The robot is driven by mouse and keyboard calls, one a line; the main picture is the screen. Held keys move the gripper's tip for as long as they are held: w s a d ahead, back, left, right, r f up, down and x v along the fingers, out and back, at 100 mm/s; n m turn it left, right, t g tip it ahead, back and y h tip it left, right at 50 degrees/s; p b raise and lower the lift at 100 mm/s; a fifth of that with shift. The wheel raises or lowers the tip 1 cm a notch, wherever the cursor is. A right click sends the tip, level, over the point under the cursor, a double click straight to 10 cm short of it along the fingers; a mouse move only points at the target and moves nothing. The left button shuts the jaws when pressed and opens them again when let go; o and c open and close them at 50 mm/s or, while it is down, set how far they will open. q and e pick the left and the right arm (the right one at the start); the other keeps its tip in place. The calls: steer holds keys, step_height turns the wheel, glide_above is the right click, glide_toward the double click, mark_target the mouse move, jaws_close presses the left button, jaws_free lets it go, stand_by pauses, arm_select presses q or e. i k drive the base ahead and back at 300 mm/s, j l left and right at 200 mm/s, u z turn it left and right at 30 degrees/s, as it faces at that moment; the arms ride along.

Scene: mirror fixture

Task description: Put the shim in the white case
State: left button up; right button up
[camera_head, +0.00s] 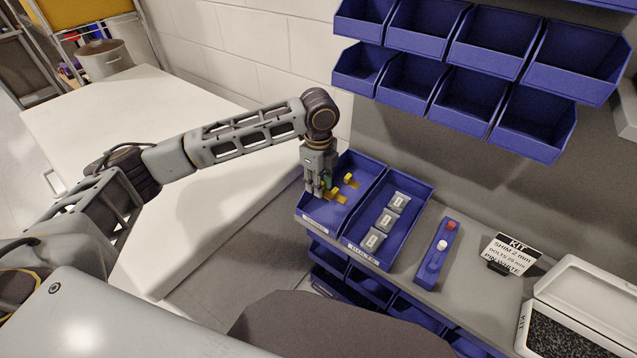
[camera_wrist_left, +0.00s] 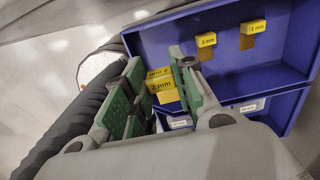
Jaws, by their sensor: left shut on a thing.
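My left gripper (camera_head: 322,188) is low at the left blue tray (camera_head: 312,212). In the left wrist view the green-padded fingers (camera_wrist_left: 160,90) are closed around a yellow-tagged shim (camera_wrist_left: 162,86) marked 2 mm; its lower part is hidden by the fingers. Two other yellow-tagged shims, marked 3 mm (camera_wrist_left: 206,40) and another size (camera_wrist_left: 254,27), lie in the tray beyond the fingers. The white case (camera_head: 524,337) stands open at the bottom right, with dark speckled foam inside. My right gripper is not in view.
The tray beside it (camera_head: 411,234) holds three grey labelled boxes (camera_head: 388,220). A blue holder (camera_head: 427,281) carries a red and a white pin. A kit card (camera_head: 512,246) reads SHIM 2 mm and PIN WHITE. Blue bins (camera_head: 470,95) hang above the bench.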

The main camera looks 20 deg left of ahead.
mark_target(536, 333)
steer(key=k+l+z, duration=0.1)
steer(key=z, duration=0.35)
steer(key=l+z, duration=0.15)
steer(key=z, duration=0.3)
steer(key=l+z, duration=0.2)
steer(key=z, duration=0.25)
steer(key=l+z, duration=0.2)
steer(key=z, duration=0.25)
steer(key=k+l, duration=0.05)
